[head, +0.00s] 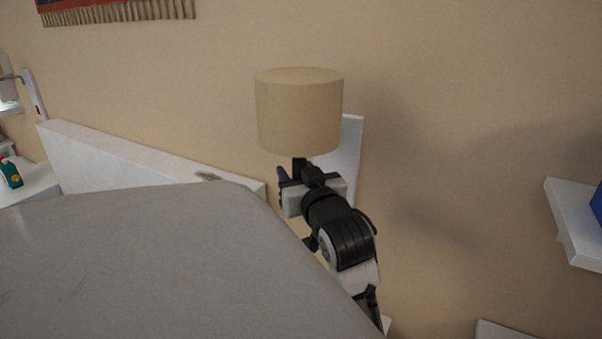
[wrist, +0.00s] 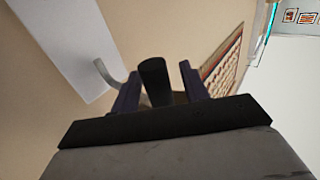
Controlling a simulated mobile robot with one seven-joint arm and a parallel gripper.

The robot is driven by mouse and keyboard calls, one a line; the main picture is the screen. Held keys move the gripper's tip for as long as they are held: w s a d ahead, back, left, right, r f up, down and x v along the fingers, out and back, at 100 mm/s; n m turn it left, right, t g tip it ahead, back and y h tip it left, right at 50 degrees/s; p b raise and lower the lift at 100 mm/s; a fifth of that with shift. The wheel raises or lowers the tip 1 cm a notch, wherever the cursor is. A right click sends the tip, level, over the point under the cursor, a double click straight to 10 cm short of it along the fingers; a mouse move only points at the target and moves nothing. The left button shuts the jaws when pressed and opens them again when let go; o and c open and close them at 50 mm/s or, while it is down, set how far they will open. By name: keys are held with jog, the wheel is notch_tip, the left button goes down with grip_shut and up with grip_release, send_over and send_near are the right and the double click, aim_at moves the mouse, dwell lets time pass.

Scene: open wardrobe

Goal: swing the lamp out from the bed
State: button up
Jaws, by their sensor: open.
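The lamp has a beige drum shade (head: 300,112) in the middle of the head view, with a short dark stem (head: 299,164) below it. A white wall plate (head: 351,150) shows behind it. In the wrist view a curved grey bracket (wrist: 104,72) comes off the white plate (wrist: 65,42). My gripper (head: 284,185) is just under the shade. In the wrist view my gripper (wrist: 158,70) is open, with a dark cylinder (wrist: 153,82), likely the lamp's stem, between its two fingers. I cannot tell whether either finger touches it. The shade hides part of the plate.
The bed (head: 130,255) with a grey cover fills the lower left, with its white headboard (head: 140,155) along the wall. A white shelf (head: 578,222) with a blue object stands at the right. The wall (head: 450,120) between lamp and shelf is bare.

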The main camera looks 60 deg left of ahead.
jog(key=s+d+b, duration=0.2)
jog(key=d+b, duration=0.5)
jog(key=d, duration=0.6)
jog(key=shift+d, duration=0.35)
